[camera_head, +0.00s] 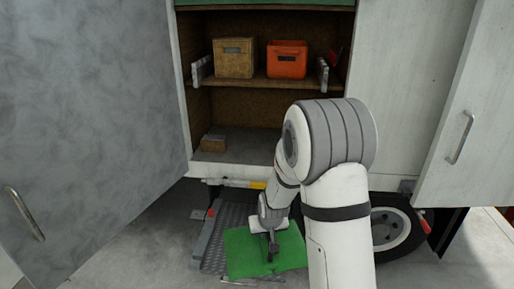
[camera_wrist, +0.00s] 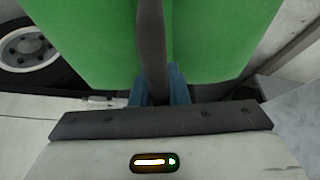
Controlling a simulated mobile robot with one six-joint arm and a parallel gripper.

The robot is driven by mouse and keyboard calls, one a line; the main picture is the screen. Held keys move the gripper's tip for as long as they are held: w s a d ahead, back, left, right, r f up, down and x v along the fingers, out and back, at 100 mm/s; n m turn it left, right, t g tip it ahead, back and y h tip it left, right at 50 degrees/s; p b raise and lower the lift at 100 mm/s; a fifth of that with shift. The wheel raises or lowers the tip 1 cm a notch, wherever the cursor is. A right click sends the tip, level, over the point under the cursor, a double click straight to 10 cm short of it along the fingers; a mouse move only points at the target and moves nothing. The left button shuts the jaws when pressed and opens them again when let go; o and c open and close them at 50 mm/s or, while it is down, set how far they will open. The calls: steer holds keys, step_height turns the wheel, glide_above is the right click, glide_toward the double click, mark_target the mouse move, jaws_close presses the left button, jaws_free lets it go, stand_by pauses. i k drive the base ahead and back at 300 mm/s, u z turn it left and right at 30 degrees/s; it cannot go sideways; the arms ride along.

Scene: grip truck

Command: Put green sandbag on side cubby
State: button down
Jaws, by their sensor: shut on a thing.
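The green sandbag (camera_head: 246,252) lies low at the truck's side, by the step, in the head view. It fills much of the wrist view (camera_wrist: 90,40), close in front of my gripper. My gripper (camera_head: 272,250) reaches down onto the sandbag and is shut on it; a dark strap-like strip (camera_wrist: 151,45) runs from the jaws up over the green in the wrist view. The fingertips are mostly hidden. The side cubby (camera_head: 240,143) is open above the sandbag, with a bare lower floor and a shelf. My arm covers part of the cubby's right side.
A tan crate (camera_head: 234,66) and an orange crate (camera_head: 287,67) stand on the shelf. A small brown block (camera_head: 214,144) lies at the lower floor's left. Open doors flank the cubby, left (camera_head: 85,90) and right (camera_head: 468,120). A metal step (camera_head: 222,232) and a wheel (camera_head: 391,229) are nearby.

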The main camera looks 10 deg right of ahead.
mark_target(254, 146)
steer(key=z, duration=0.15)
steer(key=i, duration=2.1)
steer(key=u, duration=0.35)
